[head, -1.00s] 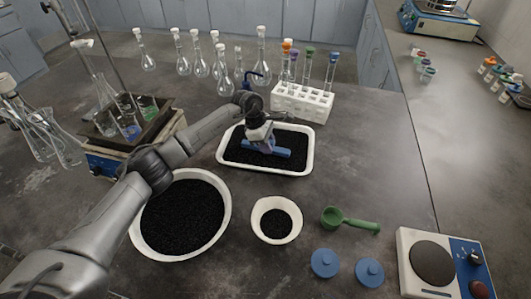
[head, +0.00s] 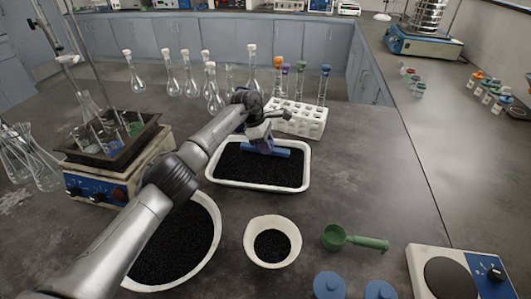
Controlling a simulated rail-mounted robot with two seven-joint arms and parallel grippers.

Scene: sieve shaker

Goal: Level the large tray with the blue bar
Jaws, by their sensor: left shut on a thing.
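The large white tray (head: 208,168) stands on the dark bench in the middle of the head view, with black granules (head: 262,171) spread across its floor. The blue bar (head: 278,151) lies crosswise over the granules near the tray's far side. My left gripper (head: 262,143) is shut on the blue bar from above, and the wrist hides part of the bar and the far rim. Whether the bar presses into the granules is hard to tell. My right gripper is not in view.
A large round bowl (head: 217,218) of black granules stands partly under my left arm. A small white bowl (head: 250,249), a green scoop (head: 352,240) and blue lids (head: 330,286) are in front. A white tube rack (head: 308,127) stands close behind the tray. The bench right of the tray is clear.

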